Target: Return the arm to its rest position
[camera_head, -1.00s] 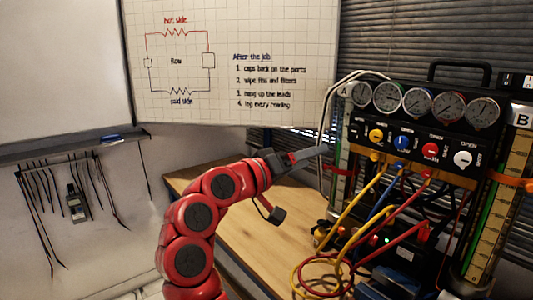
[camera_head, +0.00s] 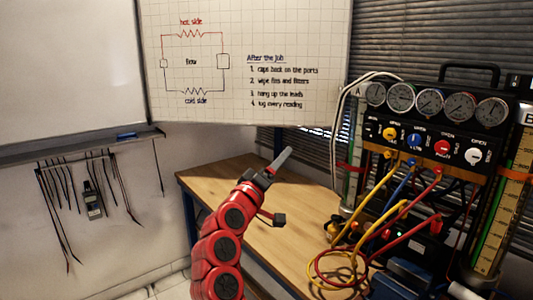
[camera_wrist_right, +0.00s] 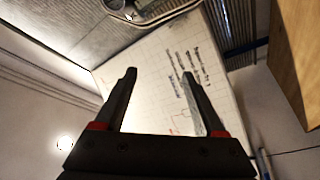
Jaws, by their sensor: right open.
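My right arm is red with black joint caps and rises from the bottom middle of the head view. Its gripper (camera_head: 283,160) points up and to the right above the wooden table (camera_head: 222,181), apart from the gauge rig (camera_head: 430,120). In the right wrist view the two dark fingers (camera_wrist_right: 158,103) stand wide apart with nothing between them. The whiteboard (camera_wrist_right: 150,80) shows behind them. My left gripper is in neither view.
The gauge rig has several dials, coloured knobs and yellow, blue and red hoses (camera_head: 350,265) hanging onto the table. Leads and a handheld meter (camera_head: 92,199) hang on the left wall. The table's left part is clear.

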